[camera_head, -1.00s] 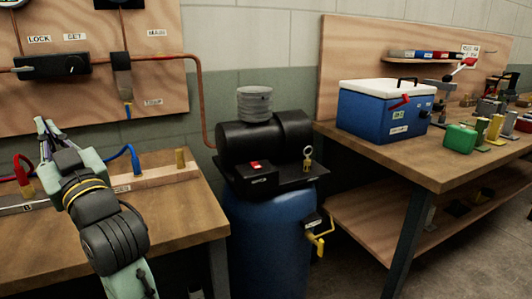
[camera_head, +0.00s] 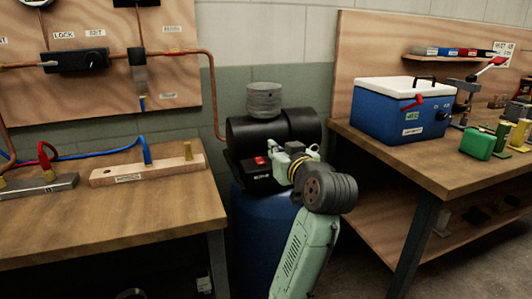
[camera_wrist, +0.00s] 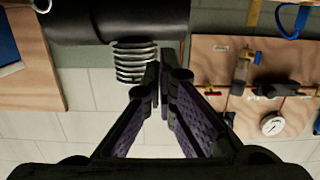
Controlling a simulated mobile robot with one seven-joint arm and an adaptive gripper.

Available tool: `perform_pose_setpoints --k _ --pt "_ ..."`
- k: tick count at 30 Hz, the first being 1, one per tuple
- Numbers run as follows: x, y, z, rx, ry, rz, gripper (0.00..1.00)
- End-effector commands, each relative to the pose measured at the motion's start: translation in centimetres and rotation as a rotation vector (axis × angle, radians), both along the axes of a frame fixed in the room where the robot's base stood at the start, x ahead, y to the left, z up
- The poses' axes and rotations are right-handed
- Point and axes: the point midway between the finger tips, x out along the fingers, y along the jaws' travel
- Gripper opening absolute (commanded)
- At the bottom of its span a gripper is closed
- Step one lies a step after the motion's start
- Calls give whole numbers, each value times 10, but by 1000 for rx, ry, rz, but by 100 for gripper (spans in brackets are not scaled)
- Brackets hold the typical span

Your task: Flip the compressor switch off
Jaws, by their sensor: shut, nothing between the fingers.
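The compressor (camera_head: 245,130) is a black motor with a grey ribbed cylinder, on top of a blue tank (camera_head: 250,225). Its red switch (camera_head: 260,160) sits on a black box at the front of the motor. My gripper (camera_head: 284,157) is close to the right of the switch in the head view, partly hiding the motor and platform. Whether it touches anything cannot be told. In the wrist view the fingers (camera_wrist: 162,66) are shut and empty, beside the ribbed cylinder (camera_wrist: 135,62). The switch does not show in the wrist view.
A wooden bench with a bar and hoses (camera_head: 120,215) stands left, below a pipe panel (camera_head: 110,85). Another bench (camera_head: 390,150) stands right with a blue cooler (camera_head: 400,108). A copper pipe (camera_head: 212,90) runs down towards the compressor.

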Motion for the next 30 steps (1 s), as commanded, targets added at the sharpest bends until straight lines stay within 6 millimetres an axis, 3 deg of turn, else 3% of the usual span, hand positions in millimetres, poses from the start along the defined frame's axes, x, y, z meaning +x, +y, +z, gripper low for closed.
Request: perform_pose_setpoints --k 8,20,24,30 --pt "17 7 -1 1 2 3 0" --pt "95 33 -10 1 2 3 0" --pt "97 33 -34 1 4 1 0" --pt "99 33 -50 1 0 0 0"
